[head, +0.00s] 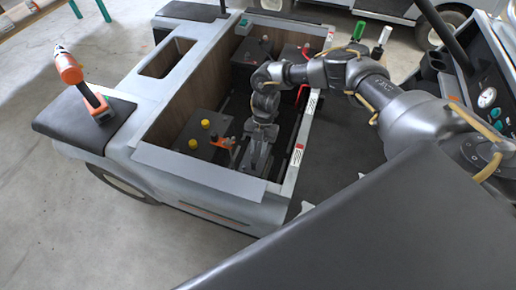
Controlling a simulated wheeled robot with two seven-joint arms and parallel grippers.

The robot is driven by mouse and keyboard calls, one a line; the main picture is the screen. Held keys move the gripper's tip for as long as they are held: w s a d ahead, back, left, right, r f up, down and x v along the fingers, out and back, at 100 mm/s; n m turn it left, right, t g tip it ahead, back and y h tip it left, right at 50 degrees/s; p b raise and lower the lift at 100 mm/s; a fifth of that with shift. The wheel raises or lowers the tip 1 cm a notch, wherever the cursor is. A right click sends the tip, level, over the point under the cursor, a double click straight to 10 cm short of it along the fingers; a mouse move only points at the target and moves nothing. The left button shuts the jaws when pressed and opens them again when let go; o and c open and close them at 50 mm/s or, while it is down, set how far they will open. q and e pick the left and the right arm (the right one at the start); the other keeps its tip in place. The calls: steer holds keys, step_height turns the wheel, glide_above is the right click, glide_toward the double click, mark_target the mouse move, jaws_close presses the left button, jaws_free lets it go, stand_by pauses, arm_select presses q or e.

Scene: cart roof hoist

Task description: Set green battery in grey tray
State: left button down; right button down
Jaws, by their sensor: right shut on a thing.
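My right gripper (258,148) reaches down into the front part of the open compartment of the cart (145,85). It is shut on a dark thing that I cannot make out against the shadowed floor. A dark battery with a small green cap (250,52) sits at the back left of the compartment. I cannot pick out the grey tray with certainty. My left gripper is out of view.
An orange and black power tool (83,85) stands on the left fender. A dark battery with a red handle (290,55) is at the back right. Light walls (195,172) edge the compartment. A large dark panel (370,225) fills the lower right. Bare floor lies left.

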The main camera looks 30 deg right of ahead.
steer(key=shift+f+b, duration=0.65)
steer(key=shift+f, duration=0.1)
steer(key=c, duration=1.3)
jaws_free()
steer(key=o, duration=0.3)
steer(key=shift+s+f, duration=0.1)
steer(key=shift+r, duration=0.2)
steer(key=shift+r+p, duration=3.4)
steer(key=shift+r, duration=0.5)
